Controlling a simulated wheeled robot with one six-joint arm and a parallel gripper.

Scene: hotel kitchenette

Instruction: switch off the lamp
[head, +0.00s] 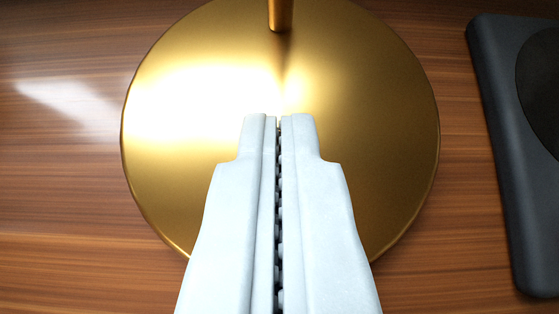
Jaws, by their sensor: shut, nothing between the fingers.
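The lamp shows as a round, shiny gold base (390,130) on the wooden surface, with its thin gold stem (281,14) rising at the top edge of the view. The upper part of the lamp is out of view. A bright reflection lies on the left part of the base. My gripper (279,118) is shut and empty, with its white fingers side by side. Its tips are over the middle of the base, in front of the stem. I cannot tell whether the tips touch the base. No switch is clearly visible; the fingers hide part of the base.
A dark grey slab with a black round area (498,150) lies on the right, apart from the lamp base. The wooden surface (60,180) is clear on the left, with a glare patch at the upper left.

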